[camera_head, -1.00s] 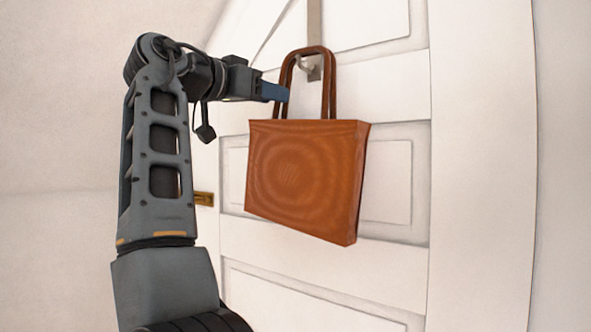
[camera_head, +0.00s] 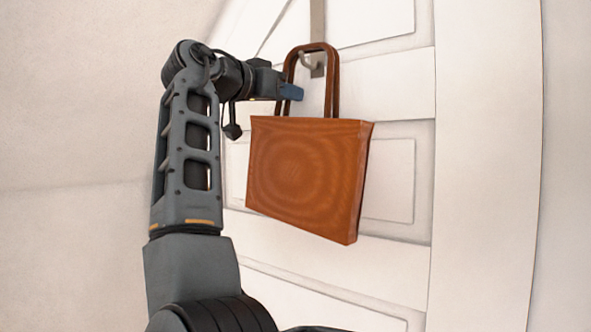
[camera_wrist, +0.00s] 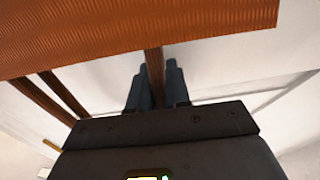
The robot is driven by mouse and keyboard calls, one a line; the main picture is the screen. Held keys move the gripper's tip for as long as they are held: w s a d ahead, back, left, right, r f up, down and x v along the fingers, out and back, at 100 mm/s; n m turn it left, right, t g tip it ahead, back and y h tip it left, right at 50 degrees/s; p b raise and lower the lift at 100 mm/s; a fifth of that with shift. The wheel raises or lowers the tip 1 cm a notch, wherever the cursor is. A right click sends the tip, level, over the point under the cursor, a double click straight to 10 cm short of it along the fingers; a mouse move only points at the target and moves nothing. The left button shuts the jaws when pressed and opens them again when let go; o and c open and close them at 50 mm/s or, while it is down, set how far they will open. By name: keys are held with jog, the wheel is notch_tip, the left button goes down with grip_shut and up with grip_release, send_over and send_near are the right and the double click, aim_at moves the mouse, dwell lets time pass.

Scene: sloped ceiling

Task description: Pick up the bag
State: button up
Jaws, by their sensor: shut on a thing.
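The orange-brown bag (camera_head: 308,175) hangs in front of a white door, its handles (camera_head: 333,85) looped up over a metal hook (camera_head: 308,62). My gripper (camera_head: 290,93) is at the left side of the handles in the head view. In the wrist view, the bag (camera_wrist: 130,32) spans the top, and one handle strap runs down between the blue-grey fingers of my gripper (camera_wrist: 155,82). The fingers are shut on that strap. Another part of the handles (camera_wrist: 62,95) lies to the left, outside the fingers. The fingertips' far ends are partly hidden by the strap.
The white panelled door (camera_head: 390,260) stands right behind the bag. A metal strip (camera_head: 317,20) carrying the hook runs down the door from above. Plain wall (camera_head: 70,110) is at the left, with open room there.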

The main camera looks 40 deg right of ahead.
grip_shut()
jog(key=shift+a+r, duration=0.1)
jog(key=shift+r, duration=0.2)
dwell(0.9)
jog(key=shift+s+a+r+b, duration=0.1)
jog(key=shift+r+b, duration=0.15)
jog(key=shift+b, duration=0.15)
notch_tip(320, 180, up, 5)
jog(key=shift+r+b, duration=0.15)
jog(key=shift+b, duration=0.15)
jog(key=b, duration=0.3)
send_near(286, 61)
jog(key=s+a+r, duration=0.1)
jog(key=a, duration=0.7)
jog(key=shift+s+r, duration=0.2)
jog(key=shift+r, duration=0.1)
